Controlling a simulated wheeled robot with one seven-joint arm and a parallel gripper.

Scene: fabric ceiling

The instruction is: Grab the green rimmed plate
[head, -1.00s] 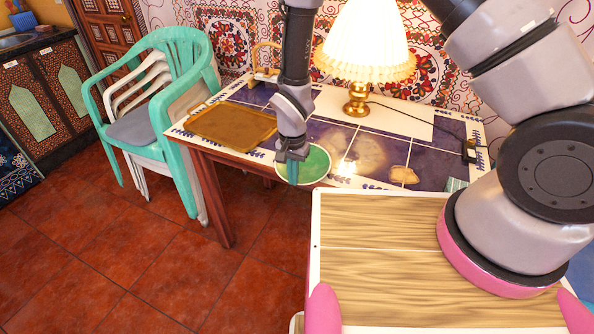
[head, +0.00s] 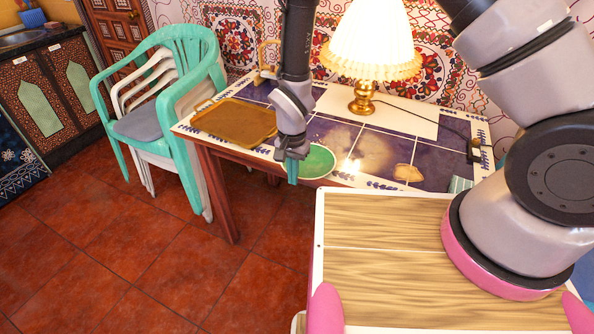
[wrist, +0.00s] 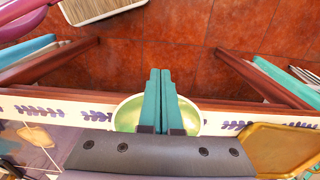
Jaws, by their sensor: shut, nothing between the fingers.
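The green rimmed plate (head: 318,162) lies on the tiled table at its front edge, with a green inside and a pale rim. My gripper (head: 292,181) is at the plate's left front side in the head view, covering part of it. In the wrist view, the gripper's teal fingers (wrist: 160,74) are pressed together with nothing between them. They cross in front of the plate (wrist: 126,116), which shows on both sides of them, and their tips reach past the table edge over the floor. Whether the fingers touch the plate is unclear.
The table (head: 449,167) also holds a brown tray (head: 235,120) at left, a lit lamp (head: 363,100) behind, and a small tan patch-like item (head: 408,173) at right. Stacked chairs (head: 165,95) stand left of the table. Red tiled floor (head: 150,250) is open in front.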

